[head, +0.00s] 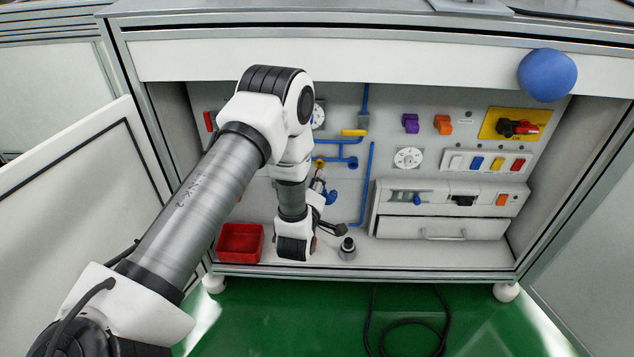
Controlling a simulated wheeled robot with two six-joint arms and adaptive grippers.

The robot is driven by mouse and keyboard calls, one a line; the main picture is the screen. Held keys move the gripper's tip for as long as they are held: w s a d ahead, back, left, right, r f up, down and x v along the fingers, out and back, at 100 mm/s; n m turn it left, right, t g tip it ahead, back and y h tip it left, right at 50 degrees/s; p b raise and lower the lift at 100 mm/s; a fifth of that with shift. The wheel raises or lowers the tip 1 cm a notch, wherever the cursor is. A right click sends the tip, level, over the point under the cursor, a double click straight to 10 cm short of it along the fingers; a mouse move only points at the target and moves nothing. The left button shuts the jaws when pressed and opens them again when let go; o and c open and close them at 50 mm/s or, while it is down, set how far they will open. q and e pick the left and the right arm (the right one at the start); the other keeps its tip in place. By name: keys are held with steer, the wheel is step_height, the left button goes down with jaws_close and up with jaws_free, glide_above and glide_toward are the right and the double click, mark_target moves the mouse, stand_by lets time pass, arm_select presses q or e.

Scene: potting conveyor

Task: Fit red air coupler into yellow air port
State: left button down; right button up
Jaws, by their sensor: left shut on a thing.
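My left arm reaches in from the left and bends down in front of the panel. My left gripper (331,229) is low in the bay, just above the shelf, and small and dark in this view. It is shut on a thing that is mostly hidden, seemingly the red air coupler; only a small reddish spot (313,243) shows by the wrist. A yellow fitting (319,163), seemingly the yellow air port, sits at the left end of a blue pipe, above the gripper and partly behind my arm. The gripper is apart from it. My right gripper is not in view.
A grey round stand (347,248) is on the shelf right of the gripper. A red bin (240,243) stands left of my wrist. Blue pipes (370,185) and a yellow valve lever (353,132) are on the panel. A drawer unit (442,228) is at right; a blue ball (547,75) is at upper right.

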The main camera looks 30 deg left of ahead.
arm_select(q)
steer(key=shift+a+x, duration=0.25)
steer(key=shift+x, duration=1.2)
stand_by(0.6)
steer(key=c, duration=0.9)
jaws_free()
steer(key=shift+s+r, duration=0.1)
steer(key=shift+r, duration=0.05)
steer(key=shift+s, duration=0.1)
steer(key=v, duration=1.1)
steer(key=shift+s+d, duration=0.15)
steer(key=shift+s, duration=0.2)
